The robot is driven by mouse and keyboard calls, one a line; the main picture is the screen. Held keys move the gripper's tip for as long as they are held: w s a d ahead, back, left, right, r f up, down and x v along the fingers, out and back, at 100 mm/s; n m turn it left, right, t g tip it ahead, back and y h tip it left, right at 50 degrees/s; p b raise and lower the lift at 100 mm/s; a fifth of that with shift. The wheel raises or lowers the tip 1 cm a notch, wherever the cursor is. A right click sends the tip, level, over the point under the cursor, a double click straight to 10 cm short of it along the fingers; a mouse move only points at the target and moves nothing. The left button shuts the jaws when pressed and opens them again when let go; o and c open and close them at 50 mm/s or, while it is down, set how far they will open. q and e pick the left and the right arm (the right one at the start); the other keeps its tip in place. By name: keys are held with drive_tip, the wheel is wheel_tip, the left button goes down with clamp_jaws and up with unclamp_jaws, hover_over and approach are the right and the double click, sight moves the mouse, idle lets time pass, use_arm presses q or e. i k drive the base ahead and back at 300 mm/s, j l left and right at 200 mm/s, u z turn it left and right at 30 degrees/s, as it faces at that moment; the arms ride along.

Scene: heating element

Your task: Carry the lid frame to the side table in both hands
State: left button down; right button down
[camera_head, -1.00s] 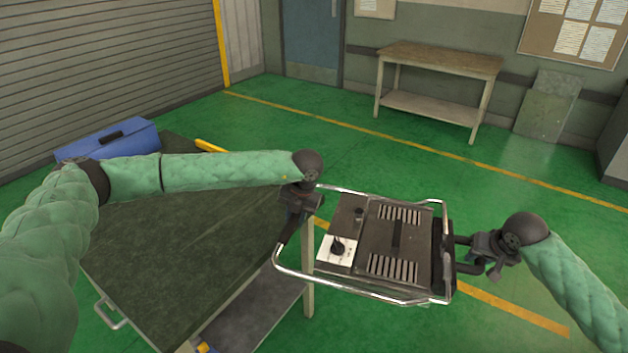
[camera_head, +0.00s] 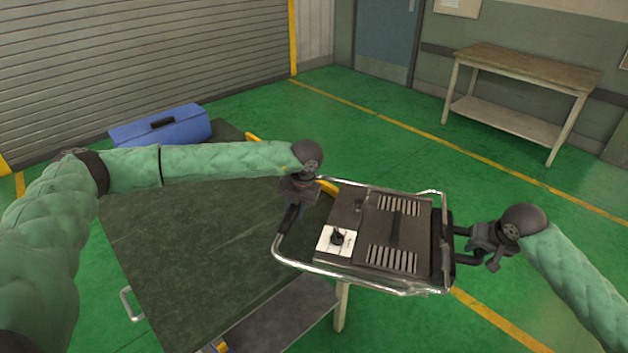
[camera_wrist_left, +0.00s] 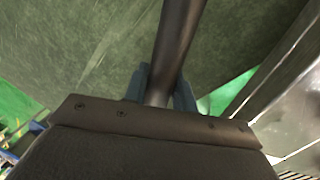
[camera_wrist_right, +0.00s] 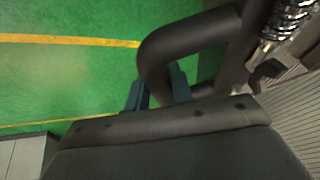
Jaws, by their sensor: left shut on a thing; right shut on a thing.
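The lid frame (camera_head: 385,238) is a dark vented housing with a white dial plate and a chrome tube frame, held in the air between my two hands. My left gripper (camera_head: 293,208) is shut on the dark grip at its left end; the left wrist view shows the fingers (camera_wrist_left: 160,88) around this bar. My right gripper (camera_head: 468,246) is shut on the black handle at its right end; the right wrist view shows the fingers (camera_wrist_right: 160,90) on the bent handle. The wooden side table (camera_head: 525,68), with a lower shelf, stands far off at the back right.
A dark-topped workbench (camera_head: 170,240) stands close at the left, partly under the lid frame's left end. A blue toolbox (camera_head: 160,128) is at its far side. Green floor (camera_head: 400,135) lies open between the workbench and the side table.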

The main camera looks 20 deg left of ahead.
sight(209, 207)
drive_tip(key=i+u, duration=0.2)
drive_tip(key=u, duration=0.2)
drive_tip(key=i+l+u, duration=0.2)
drive_tip(key=u, duration=0.25)
drive_tip(key=i+u, duration=0.35)
drive_tip(key=i+l+u, duration=0.15)
drive_tip(key=u, duration=0.2)
